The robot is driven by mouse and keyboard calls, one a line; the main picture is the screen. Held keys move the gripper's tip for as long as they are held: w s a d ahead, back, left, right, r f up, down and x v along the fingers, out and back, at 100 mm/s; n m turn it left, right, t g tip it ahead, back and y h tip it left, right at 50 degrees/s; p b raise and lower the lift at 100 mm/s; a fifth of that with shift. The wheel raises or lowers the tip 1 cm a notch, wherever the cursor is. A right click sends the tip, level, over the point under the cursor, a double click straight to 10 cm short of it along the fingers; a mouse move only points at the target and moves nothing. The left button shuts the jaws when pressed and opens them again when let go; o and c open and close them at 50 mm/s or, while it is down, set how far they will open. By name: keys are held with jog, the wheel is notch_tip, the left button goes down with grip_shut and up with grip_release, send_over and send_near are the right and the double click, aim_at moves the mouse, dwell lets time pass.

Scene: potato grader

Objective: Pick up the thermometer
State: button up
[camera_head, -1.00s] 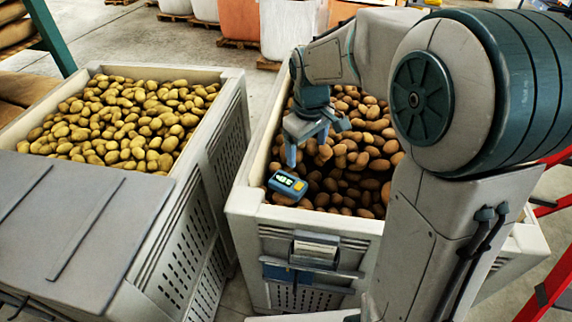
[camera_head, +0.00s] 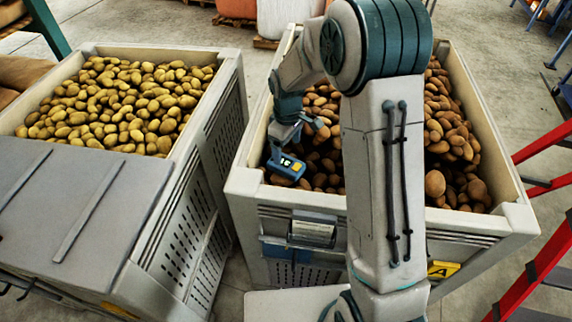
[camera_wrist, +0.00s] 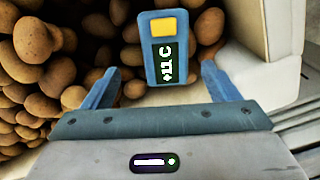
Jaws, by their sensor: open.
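The thermometer (camera_head: 286,165) is a small blue device with a yellow button and a dark display. It is at the front left corner of the right crate, by the potatoes and the rim. In the wrist view the thermometer (camera_wrist: 166,48) shows its face, and the display reads +11 C. My gripper (camera_wrist: 162,72) is open, with one finger on each side of the thermometer's near end and gaps on both sides. In the head view my gripper (camera_head: 284,142) is just above and behind the thermometer. Whether the fingers are level with it is unclear.
The right crate (camera_head: 505,218) holds brown potatoes, and its pale wall (camera_wrist: 265,75) is close to my right finger in the wrist view. A left crate (camera_head: 228,62) holds yellowish potatoes beside a grey lid (camera_head: 115,215). Red metal framing (camera_head: 545,265) stands at the right.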

aim_at(286, 162)
jog(key=shift+s+a+f+p, duration=0.15)
jog(key=shift+f+p, duration=0.2)
jog(key=shift+f, duration=1)
jog(key=shift+s+a+f+p, duration=0.15)
jog(key=shift+f+p, duration=0.15)
jog(key=shift+f, duration=1)
jog(key=shift+d, duration=0.1)
jog(key=c, duration=1.1)
jog(key=shift+c, duration=0.6)
jog(key=shift+r, duration=0.15)
